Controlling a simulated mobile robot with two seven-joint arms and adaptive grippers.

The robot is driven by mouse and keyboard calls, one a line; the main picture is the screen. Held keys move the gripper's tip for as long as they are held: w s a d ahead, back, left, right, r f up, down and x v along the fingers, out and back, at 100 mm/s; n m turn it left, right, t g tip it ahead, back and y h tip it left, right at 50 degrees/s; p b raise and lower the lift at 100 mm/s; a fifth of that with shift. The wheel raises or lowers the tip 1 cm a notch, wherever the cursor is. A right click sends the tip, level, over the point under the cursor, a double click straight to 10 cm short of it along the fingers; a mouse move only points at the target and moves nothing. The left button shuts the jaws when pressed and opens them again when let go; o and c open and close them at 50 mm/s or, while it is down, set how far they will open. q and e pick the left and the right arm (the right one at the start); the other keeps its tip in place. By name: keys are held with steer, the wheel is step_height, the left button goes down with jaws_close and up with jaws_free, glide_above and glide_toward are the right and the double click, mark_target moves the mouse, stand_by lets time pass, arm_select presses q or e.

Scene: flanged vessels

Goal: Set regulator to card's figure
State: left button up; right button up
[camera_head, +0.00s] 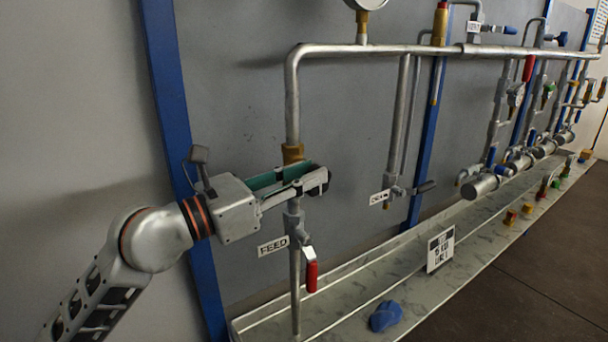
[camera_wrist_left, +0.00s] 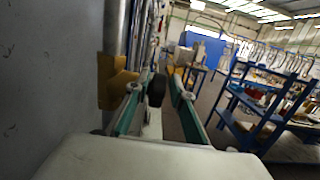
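The feed pipe (camera_head: 293,100) carries a brass regulator body (camera_head: 292,153), which also shows in the left wrist view (camera_wrist_left: 112,82). My left gripper (camera_head: 318,180) is level with the regulator and hides part of it. In the left wrist view its fingers (camera_wrist_left: 158,88) stand apart, with a dark round knob (camera_wrist_left: 156,90) between them. A gap seems to show beside the knob; I cannot tell whether a finger touches it. The card (camera_head: 440,249) stands in the trough, its figure too small to read. A gauge (camera_head: 365,4) is cut off at the top. My right gripper is not in view.
A red-handled valve (camera_head: 311,275) and FEED label (camera_head: 273,246) sit just below the gripper. A second labelled pipe (camera_head: 397,120) and several vessels stand to the right. Blue posts (camera_head: 168,80) hold the wall panel.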

arm_select(q)
steer(key=v, duration=1.2)
